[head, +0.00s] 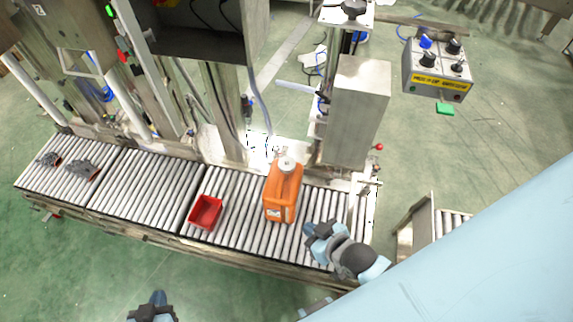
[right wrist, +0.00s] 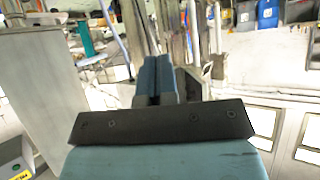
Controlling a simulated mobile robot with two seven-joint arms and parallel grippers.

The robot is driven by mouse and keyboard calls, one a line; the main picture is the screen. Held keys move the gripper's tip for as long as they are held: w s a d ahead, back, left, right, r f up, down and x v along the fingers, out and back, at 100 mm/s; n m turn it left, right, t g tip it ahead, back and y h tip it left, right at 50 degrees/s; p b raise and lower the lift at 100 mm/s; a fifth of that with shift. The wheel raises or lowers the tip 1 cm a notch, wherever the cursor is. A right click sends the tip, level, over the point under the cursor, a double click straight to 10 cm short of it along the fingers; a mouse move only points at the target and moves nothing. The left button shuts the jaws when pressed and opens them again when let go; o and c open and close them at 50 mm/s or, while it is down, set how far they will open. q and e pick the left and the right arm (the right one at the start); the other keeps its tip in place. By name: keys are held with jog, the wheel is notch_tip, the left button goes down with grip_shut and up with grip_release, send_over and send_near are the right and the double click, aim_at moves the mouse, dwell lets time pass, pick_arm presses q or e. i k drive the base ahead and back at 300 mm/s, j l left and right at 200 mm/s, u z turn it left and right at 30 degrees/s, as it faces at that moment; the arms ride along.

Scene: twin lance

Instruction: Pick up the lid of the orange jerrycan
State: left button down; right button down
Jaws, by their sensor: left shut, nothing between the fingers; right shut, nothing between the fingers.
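The orange jerrycan (head: 284,193) stands upright on the roller conveyor. Its round pale grey lid (head: 287,163) sits on its top at the far end. My right gripper (head: 309,230) is over the conveyor, just right of and nearer than the jerrycan, apart from it. In the right wrist view its blue fingers (right wrist: 156,72) are together with nothing between them. The jerrycan is not seen in that view. My left gripper (head: 157,297) is at the bottom edge, in front of the conveyor and well away from the jerrycan. It is shut and empty.
An open red bin (head: 206,212) sits on the rollers left of the jerrycan. Dark parts (head: 82,168) lie at the conveyor's left end. A tall metal box (head: 357,112) stands behind and right of the jerrycan. A control panel (head: 438,70) hangs further right.

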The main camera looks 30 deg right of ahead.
aim_at(286, 165)
jog(key=i+j+z, duration=0.25)
jog(key=j, duration=0.4)
jog(key=i+j+z, duration=0.1)
jog(key=i+j, duration=0.15)
jog(key=i+j+z, duration=0.15)
jog(key=j, duration=0.3)
jog(key=i+j+z, duration=0.1)
jog(key=j, duration=0.25)
jog(key=i+j+z, duration=0.15)
jog(key=j, duration=0.25)
jog(key=k, duration=0.05)
